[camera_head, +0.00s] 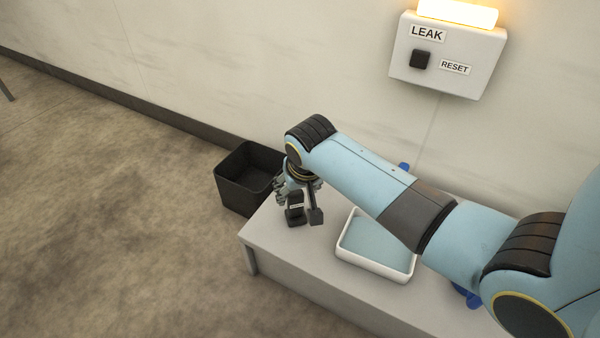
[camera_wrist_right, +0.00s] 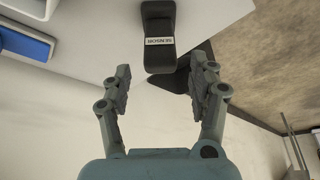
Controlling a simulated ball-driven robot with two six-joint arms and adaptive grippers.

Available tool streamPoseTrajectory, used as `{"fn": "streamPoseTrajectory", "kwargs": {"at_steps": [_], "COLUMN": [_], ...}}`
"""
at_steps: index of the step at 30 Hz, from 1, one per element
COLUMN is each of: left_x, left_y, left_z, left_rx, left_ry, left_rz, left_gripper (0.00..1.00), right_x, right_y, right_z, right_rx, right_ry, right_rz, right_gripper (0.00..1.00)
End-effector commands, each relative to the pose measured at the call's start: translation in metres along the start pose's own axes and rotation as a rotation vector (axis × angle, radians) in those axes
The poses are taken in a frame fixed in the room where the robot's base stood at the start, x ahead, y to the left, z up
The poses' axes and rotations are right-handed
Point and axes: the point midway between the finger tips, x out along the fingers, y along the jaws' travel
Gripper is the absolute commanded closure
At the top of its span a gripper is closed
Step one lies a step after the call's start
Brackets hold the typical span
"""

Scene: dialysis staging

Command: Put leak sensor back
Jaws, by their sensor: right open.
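The leak sensor (camera_head: 295,213) is a small black block with a white SENSOR label. It stands on the light grey bench near the left end. It also shows in the right wrist view (camera_wrist_right: 158,22), between and beyond the fingertips. My right gripper (camera_head: 303,203) is just above and beside the sensor, pointing down. In the wrist view its two fingers (camera_wrist_right: 160,70) are spread, with nothing gripped. A white tray (camera_head: 374,271) with a blue inside sits on the bench to the right, partly hidden by my right arm. My left gripper is not in view.
A black open bin (camera_head: 232,192) stands on the floor at the bench's left end. On the wall, a white LEAK box (camera_head: 481,84) has a black RESET button (camera_head: 420,59) and a glowing lamp (camera_head: 457,12) on top. Blue items show partly behind my arm.

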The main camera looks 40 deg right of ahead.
Motion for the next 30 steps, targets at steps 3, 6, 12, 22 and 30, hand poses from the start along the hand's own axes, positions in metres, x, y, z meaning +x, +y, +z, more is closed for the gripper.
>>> {"fn": "streamPoseTrajectory", "kwargs": {"at_steps": [3, 6, 12, 22, 30], "left_x": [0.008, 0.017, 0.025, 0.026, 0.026], "left_y": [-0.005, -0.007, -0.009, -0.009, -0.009], "left_z": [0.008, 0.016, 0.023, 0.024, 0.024], "left_rx": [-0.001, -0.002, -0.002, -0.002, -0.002], "left_ry": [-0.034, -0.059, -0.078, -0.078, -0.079], "left_rz": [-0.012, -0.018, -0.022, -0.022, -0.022], "left_gripper": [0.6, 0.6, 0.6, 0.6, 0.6], "right_x": [-0.028, -0.037, -0.042, -0.09, -0.159], "right_y": [-0.001, -0.001, 0.0, 0.048, 0.076], "right_z": [-0.005, -0.004, -0.001, 0.131, 0.215], "right_rx": [0.001, 0.0, 0.0, -0.241, -0.453], "right_ry": [0.007, 0.006, 0.002, -0.117, -0.207], "right_rz": [-0.003, -0.002, 0.0, -0.014, -0.063], "right_gripper": [0.4, 0.4, 0.4, 0.4, 0.4]}}
